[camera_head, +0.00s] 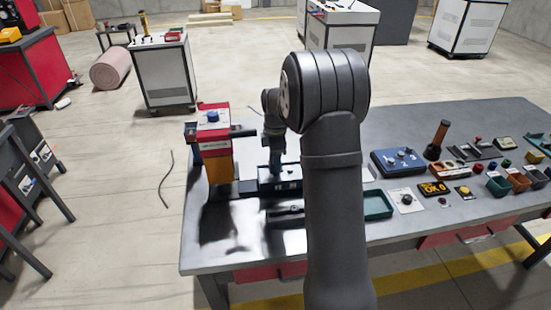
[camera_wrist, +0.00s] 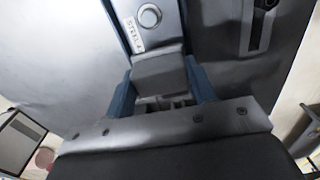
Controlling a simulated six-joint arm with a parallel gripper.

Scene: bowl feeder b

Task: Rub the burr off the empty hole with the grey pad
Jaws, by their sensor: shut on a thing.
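My gripper (camera_wrist: 161,80) is shut on a grey block that looks like the grey pad (camera_wrist: 158,70), with a blue finger on each side of it. I cannot tell whether that ring is the empty hole, and no burr can be made out. In the head view my gripper (camera_head: 276,168) points down at a dark block with pale labels (camera_head: 287,186). Whether the pad touches anything is unclear.
A red and orange press-like station (camera_head: 214,150) stands close on the left. A slotted dark bar (camera_wrist: 258,25) lies to the right in the wrist view. A green tray (camera_head: 378,204), a blue box (camera_head: 398,162) and several small fixtures fill the bench's right side. The bench's front-left (camera_head: 205,255) is bare.

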